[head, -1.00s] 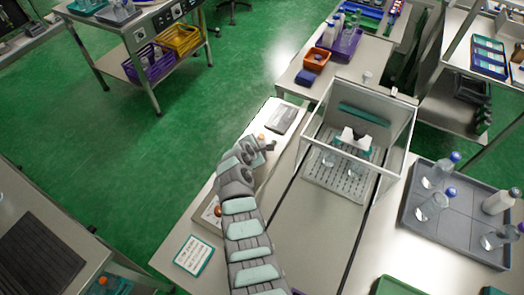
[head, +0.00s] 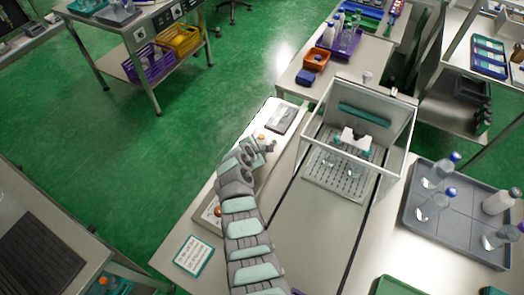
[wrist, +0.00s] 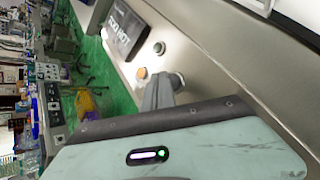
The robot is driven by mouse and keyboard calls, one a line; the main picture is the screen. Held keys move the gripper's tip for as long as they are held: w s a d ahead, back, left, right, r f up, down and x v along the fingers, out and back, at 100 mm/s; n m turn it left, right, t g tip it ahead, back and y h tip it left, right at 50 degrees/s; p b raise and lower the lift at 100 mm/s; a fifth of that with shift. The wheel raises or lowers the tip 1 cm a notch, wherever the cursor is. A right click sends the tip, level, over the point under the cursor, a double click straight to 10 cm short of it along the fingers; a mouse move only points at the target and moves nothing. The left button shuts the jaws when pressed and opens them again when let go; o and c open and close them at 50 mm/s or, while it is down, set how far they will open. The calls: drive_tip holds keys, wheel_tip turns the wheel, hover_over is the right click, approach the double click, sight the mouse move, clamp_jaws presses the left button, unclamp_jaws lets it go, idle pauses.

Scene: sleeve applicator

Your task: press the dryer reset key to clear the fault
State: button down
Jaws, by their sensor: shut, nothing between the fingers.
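My gripper (wrist: 158,95) is shut and empty, with its fingertips close to a small group of round keys on the light panel. An orange key (wrist: 141,74) is just left of the fingertips in the wrist view. I cannot tell which one is the reset key, or whether the fingers touch one. In the head view my gripper (head: 268,147) is beside the orange key (head: 261,136).
A dark label or display plate (wrist: 125,30) lies beyond the keys. A clear-walled enclosure (head: 402,135) stands to the right of my arm. A grey tray (head: 455,237) with bottles is farther right.

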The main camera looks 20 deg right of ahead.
drive_tip(key=shift+f, duration=0.45)
idle(0.6)
drive_tip(key=shift+r, duration=0.1)
drive_tip(key=shift+r+p, duration=0.7)
drive_tip(key=shift+p, duration=0.2)
drive_tip(key=shift+r, duration=0.15)
wheel_tip(320, 180, up, 5)
drive_tip(key=p, duration=0.5)
drive_tip(key=shift+p, duration=0.35)
